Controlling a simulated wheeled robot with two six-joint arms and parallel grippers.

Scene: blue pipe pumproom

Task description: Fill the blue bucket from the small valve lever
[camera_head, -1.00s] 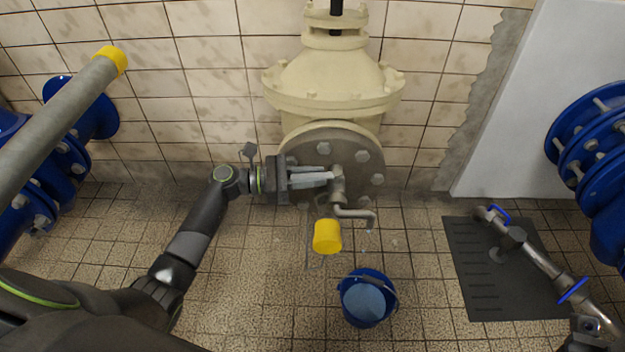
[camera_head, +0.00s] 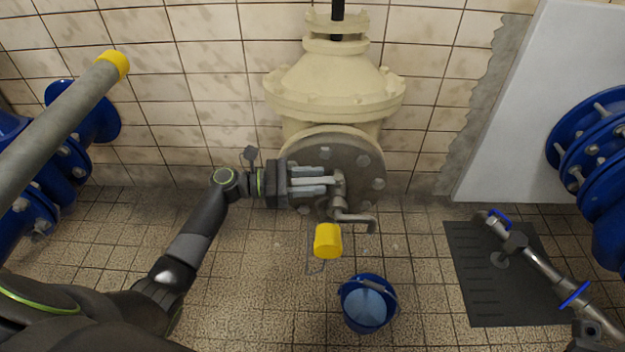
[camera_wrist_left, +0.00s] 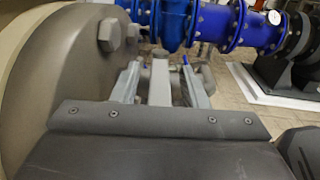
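The small valve lever (camera_head: 312,182) is a light bar pointing left from the small tap on the round grey flange (camera_head: 355,160). My left gripper (camera_head: 310,181) is open around it, one finger on each side. In the left wrist view the lever (camera_wrist_left: 160,82) stands between the two fingers of my left gripper (camera_wrist_left: 161,85), with a gap on both sides. The bent spout (camera_head: 360,219) points down at the right, with no water visible from it. The blue bucket (camera_head: 350,312) stands on the floor below, with light blue water (camera_head: 368,305) inside. My right gripper is not clearly seen.
A dark mat (camera_head: 480,290) with a metal pipe (camera_head: 545,262) lies at right. Blue flanged pipes stand at both sides.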

